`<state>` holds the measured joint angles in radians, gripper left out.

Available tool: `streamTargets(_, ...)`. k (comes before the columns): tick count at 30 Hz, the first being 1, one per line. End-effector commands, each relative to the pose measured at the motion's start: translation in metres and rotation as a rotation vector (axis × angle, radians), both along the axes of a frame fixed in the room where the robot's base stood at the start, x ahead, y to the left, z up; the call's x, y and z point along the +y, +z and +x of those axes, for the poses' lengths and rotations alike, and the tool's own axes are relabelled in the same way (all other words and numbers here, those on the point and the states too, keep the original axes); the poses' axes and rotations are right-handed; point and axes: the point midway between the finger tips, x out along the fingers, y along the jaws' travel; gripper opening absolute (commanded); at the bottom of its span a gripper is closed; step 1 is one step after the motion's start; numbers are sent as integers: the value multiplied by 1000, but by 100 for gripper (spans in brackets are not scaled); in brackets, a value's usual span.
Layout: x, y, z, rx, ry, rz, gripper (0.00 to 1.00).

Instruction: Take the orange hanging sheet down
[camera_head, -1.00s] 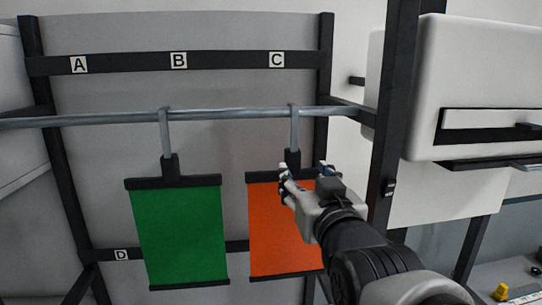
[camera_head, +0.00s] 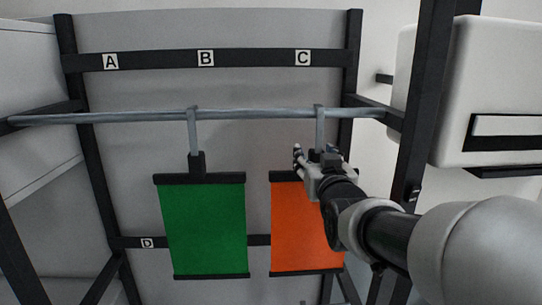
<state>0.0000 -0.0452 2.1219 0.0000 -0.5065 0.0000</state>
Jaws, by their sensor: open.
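The orange sheet (camera_head: 298,235) hangs from the grey rail (camera_head: 240,114) by a grey hook (camera_head: 320,127), below label C. Dark bars run along its top and bottom edges. My gripper (camera_head: 314,158) is open at the hook's lower part, just above the sheet's top bar. My gripper and arm hide the hanger's lower end and the sheet's upper right side. I cannot tell whether the fingers touch the hanger.
A green sheet (camera_head: 205,230) hangs from the same rail to the left, under label B (camera_head: 206,58). A dark upright post (camera_head: 425,110) and a white box-shaped unit (camera_head: 480,80) stand to the right. The rail under label A (camera_head: 111,62) is empty.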

Motion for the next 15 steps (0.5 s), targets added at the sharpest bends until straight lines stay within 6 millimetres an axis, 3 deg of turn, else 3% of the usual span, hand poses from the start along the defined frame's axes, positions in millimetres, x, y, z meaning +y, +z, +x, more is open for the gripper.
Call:
streamTargets(2, 0, 0, 0, 0, 0, 0, 52)
streamTargets(15, 0, 0, 0, 1, 0, 0, 22)
